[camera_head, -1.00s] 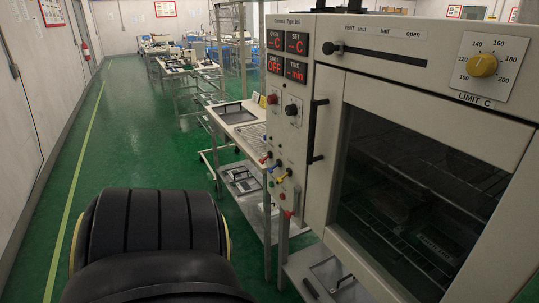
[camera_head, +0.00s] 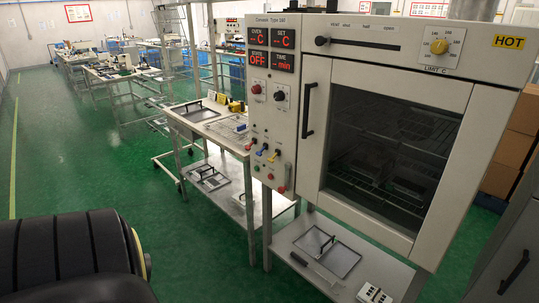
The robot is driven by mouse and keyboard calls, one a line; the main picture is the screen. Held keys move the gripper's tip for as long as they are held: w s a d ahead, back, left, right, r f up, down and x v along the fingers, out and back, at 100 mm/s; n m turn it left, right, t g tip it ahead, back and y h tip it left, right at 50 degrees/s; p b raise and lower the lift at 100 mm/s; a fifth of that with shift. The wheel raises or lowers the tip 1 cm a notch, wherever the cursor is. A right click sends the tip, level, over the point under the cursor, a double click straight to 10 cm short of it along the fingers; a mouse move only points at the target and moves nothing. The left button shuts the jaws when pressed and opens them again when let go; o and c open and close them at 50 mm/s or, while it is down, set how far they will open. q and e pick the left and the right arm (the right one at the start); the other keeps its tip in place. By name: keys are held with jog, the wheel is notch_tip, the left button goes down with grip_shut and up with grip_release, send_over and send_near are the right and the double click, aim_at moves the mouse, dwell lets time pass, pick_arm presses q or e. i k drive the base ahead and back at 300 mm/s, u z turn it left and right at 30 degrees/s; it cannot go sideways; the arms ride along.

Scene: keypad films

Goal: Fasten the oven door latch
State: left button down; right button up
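The oven (camera_head: 350,36) is a pale cabinet on the right of the head view, with a control panel (camera_head: 268,120) on its left side. Its framed glass door (camera_head: 395,150) shows wire racks inside. The door lies in or close to its frame; I cannot tell whether it is fully shut. A black vertical handle (camera_head: 308,110) is at the door's left edge. I cannot make out a separate latch or its position. Neither of my grippers is in view. A dark ribbed part of my own body fills the lower left corner.
A lower shelf (camera_head: 296,232) under the oven holds a framed tray (camera_head: 340,257) and a small white block (camera_head: 373,293). A bench (camera_head: 215,128) with trays stands left of the oven. Cardboard boxes (camera_head: 515,135) are at the right. Green floor (camera_head: 80,165) is open at the left.

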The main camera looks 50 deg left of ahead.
aim_at(287, 166)
jog(key=u, duration=0.95)
jog(key=i, duration=0.45)
